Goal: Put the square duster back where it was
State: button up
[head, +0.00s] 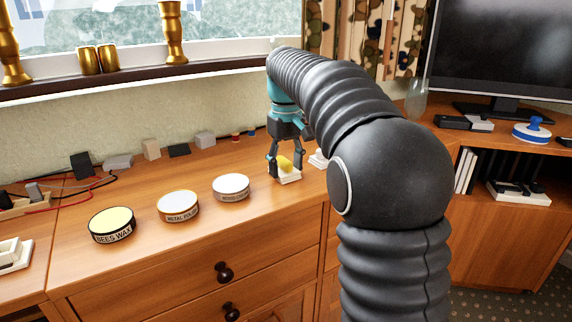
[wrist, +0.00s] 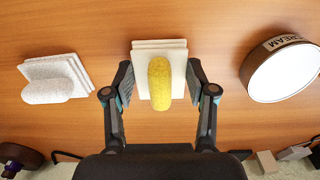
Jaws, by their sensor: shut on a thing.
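A square duster (head: 288,177) has a pale square base and a yellow handle. It is at or just above the wooden cabinet top (head: 200,250), right of the tins; I cannot tell whether it touches the wood. My gripper (head: 285,168) is shut on it, pointing down. In the wrist view the duster (wrist: 174,50) sits between the two fingers (wrist: 160,80), one on each side of its base. A second square pad with a white handle (wrist: 55,80) lies apart on the left in the wrist view; it shows partly behind the gripper in the head view (head: 319,159).
Three round tins, bees wax (head: 112,225), metal polish (head: 178,206) and a cream tin (head: 231,187), stand left of the duster. Small blocks and cables lie along the wall. A blue-handled round thing (head: 533,131) stands on the right unit below the screen.

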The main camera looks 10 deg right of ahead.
aim_at(286, 159)
jog(key=o, duration=1.1)
jog(key=shift+f, duration=0.1)
notch_tip(286, 159, up, 12)
jog(key=p, duration=0.3)
jog(key=s+m+t, duration=0.1)
jog(key=s, duration=0.7)
jog(key=s+f+m+t, duration=0.2)
jog(key=s+f+t, duration=0.2)
jog(key=s+f, duration=1.4)
jog(key=s, duration=0.4)
jog(key=shift+f+m+t, duration=0.25)
jog(key=shift+m+t, duration=0.05)
